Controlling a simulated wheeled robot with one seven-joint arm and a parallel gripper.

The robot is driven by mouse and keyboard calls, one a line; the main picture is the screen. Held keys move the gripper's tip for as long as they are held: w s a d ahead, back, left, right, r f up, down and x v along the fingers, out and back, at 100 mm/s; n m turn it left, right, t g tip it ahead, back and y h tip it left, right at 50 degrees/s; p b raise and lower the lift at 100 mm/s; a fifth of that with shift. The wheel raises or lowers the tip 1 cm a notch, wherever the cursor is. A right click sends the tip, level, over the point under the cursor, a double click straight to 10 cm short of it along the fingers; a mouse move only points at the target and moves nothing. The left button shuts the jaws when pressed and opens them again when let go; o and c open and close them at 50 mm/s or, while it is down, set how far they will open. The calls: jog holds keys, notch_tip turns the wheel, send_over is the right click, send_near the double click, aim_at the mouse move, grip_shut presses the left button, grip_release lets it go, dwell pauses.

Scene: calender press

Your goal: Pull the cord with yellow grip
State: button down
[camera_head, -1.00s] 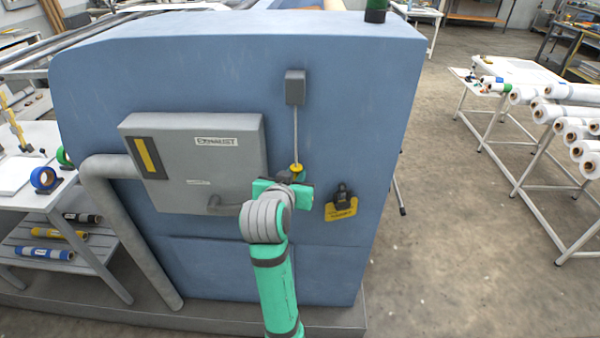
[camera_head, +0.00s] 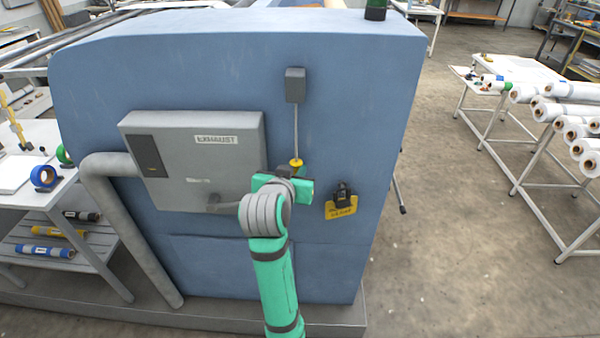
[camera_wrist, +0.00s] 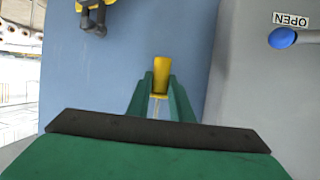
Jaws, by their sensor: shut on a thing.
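The pull cord (camera_head: 296,130) hangs from a small grey box (camera_head: 295,86) on the blue machine's end wall. Its yellow grip (camera_head: 296,163) is at the lower end. My gripper (camera_head: 293,177) is at the grip, partly hidden by my wrist. In the wrist view, the yellow grip (camera_wrist: 161,72) stands between the two green fingers of my gripper (camera_wrist: 161,92), which are shut on it.
A grey exhaust box (camera_head: 215,155) with a dark window strip (camera_head: 147,156) juts out left of the cord. A black lock with a yellow tag (camera_head: 341,205) hangs to the right. In the wrist view, a blue knob (camera_wrist: 282,38) sits beside an OPEN label.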

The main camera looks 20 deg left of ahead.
jog(key=shift+d, duration=0.1)
jog(key=c, duration=1.5)
grip_release()
jog(key=v, duration=1)
jog(key=shift+s+r, duration=0.15)
jog(key=shift+s, duration=0.2)
